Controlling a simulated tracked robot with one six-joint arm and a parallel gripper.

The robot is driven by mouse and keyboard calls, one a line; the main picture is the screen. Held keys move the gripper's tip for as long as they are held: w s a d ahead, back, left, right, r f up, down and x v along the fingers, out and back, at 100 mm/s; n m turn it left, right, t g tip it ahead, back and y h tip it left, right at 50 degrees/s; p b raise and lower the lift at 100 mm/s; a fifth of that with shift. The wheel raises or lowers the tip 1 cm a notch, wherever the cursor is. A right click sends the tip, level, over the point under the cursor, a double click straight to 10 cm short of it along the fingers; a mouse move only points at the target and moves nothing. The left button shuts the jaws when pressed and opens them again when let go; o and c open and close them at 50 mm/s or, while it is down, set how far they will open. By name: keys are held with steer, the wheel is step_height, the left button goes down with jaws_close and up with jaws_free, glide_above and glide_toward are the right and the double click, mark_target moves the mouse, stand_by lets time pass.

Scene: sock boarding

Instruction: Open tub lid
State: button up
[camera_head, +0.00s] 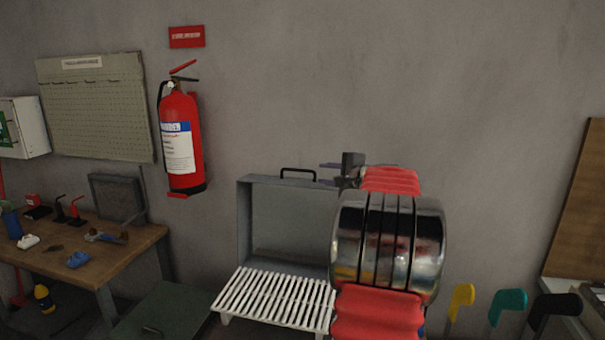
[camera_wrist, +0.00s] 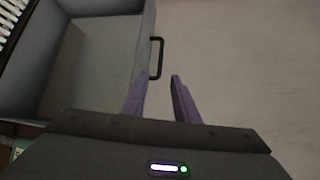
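The grey tub lid (camera_head: 291,215) stands upright against the wall side, its hollow inner face towards me. A black bar handle (camera_head: 298,171) sits on its top edge. The lid (camera_wrist: 100,63) and handle (camera_wrist: 160,58) also show in the wrist view. My gripper (camera_head: 320,173) is open, its purple fingers pointing left, just right of the handle. In the wrist view my gripper (camera_wrist: 158,79) has the handle just ahead, in line with the gap between its fingers. Nothing is clearly held. My arm hides the lid's right side.
A white slatted rack (camera_head: 275,297) lies in front of the lid. A dark green box (camera_head: 168,308) stands left of it, beside a wooden bench (camera_head: 135,246). A red fire extinguisher (camera_head: 181,140) hangs on the wall. Coloured handles, one teal (camera_head: 508,302), stand at lower right.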

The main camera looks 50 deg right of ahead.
mark_target(301, 171)
steer(key=x, duration=1.3)
steer(key=shift+w+d, duration=0.1)
steer(key=shift+w, duration=0.3)
steer(key=shift+c, duration=0.3)
jaws_close()
steer(key=shift+f, duration=0.1)
